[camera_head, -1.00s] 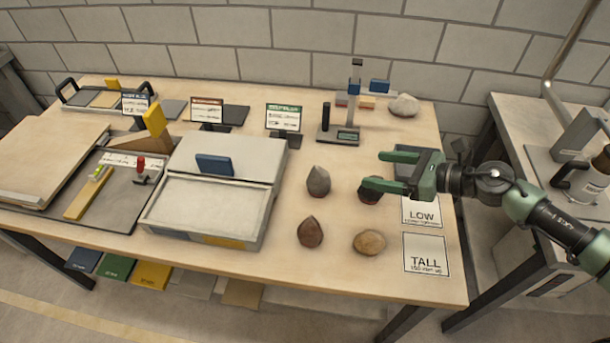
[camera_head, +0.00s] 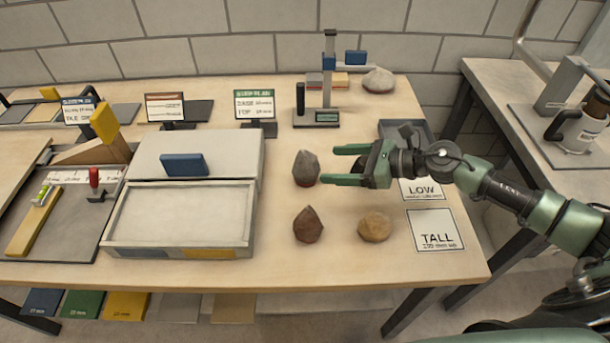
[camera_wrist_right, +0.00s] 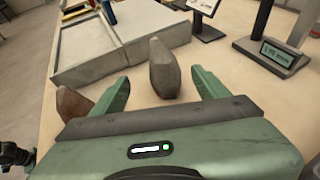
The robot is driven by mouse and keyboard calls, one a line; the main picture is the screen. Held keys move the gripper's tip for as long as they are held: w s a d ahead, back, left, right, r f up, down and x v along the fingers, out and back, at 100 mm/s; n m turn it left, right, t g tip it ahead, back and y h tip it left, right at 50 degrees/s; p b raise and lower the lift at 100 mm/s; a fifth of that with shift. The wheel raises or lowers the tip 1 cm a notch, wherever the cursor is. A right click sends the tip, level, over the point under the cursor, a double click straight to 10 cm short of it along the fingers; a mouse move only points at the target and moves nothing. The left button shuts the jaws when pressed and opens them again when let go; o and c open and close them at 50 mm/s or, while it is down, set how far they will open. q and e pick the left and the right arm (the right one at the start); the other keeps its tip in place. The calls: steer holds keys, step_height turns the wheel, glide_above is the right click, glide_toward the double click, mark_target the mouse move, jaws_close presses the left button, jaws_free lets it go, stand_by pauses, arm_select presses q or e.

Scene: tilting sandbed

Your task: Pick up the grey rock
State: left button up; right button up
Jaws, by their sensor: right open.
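The grey rock (camera_head: 306,168) stands upright on the table to the right of the sandbed box, its narrow end up. My right gripper (camera_head: 328,165) is open, with its two fingers pointing left at the rock and their tips close to its right side. In the right wrist view the grey rock (camera_wrist_right: 164,68) shows ahead, in the gap between the two open fingers (camera_wrist_right: 160,84). Nothing is between the fingers' bases. Whether a finger touches the rock I cannot tell. My left gripper is not in view.
A brown pointed rock (camera_head: 308,225) and a round tan rock (camera_head: 375,227) lie nearer the front edge; the brown one (camera_wrist_right: 73,103) is beside a finger in the wrist view. The sandbed box (camera_head: 180,216) is left. A pale rock (camera_head: 378,80) and height gauge (camera_head: 328,90) stand behind.

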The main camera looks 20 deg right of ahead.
mark_target(296, 162)
steer(key=p+x, duration=0.2)
steer(key=x, duration=0.5)
steer(key=shift+w+a+r, duration=0.1)
steer(key=shift+w+a, duration=0.05)
steer(key=p+x, duration=0.1)
steer(key=x, duration=0.2)
steer(key=shift+w+a, duration=0.1)
steer(key=shift+w, duration=0.2)
steer(key=shift+w+a+f, duration=0.3)
steer(key=shift+a+f, duration=0.05)
steer(key=shift+f, duration=0.05)
jaws_close()
steer(key=shift+r, duration=0.1)
